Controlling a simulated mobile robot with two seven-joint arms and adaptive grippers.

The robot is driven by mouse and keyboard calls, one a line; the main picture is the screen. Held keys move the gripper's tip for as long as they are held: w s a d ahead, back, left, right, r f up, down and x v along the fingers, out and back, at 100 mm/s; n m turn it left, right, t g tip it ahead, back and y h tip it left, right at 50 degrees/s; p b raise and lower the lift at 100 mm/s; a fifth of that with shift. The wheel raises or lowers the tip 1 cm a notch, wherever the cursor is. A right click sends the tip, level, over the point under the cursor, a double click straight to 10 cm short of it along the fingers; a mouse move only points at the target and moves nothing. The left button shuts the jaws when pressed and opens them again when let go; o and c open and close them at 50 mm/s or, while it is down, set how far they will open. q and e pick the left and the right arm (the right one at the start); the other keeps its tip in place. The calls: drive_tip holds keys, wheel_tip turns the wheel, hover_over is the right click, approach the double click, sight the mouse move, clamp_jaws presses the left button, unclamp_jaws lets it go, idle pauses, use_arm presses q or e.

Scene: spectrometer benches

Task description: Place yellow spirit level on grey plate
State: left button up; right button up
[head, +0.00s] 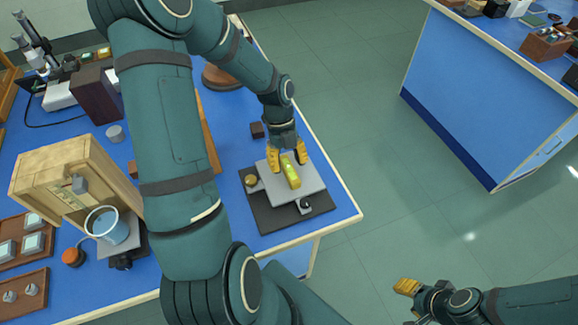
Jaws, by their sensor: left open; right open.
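The yellow spirit level (292,176) lies on the grey plate (312,188), which sits above a dark square base (262,222) near the bench's right corner. My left gripper (286,156) points down at the far end of the level. Its yellow fingertips are apart, one on either side of that end. I cannot tell whether they touch the level or the plate. My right gripper (408,290) is low at the right, over the floor and away from the bench. It is open and empty, partly hidden by its own wrist.
My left arm covers much of the blue bench. A wooden box (62,160), a blue-rimmed beaker (104,226) and brown trays (28,292) stand at the left. A small dark block (257,130) lies behind the plate. Another blue bench (480,90) stands at the upper right, across open floor.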

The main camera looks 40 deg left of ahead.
use_arm(q)
drive_tip(key=p+v, duration=0.2)
drive_tip(key=v, duration=0.7)
drive_tip(key=shift+r, duration=0.4)
drive_tip(key=shift+f, duration=0.1)
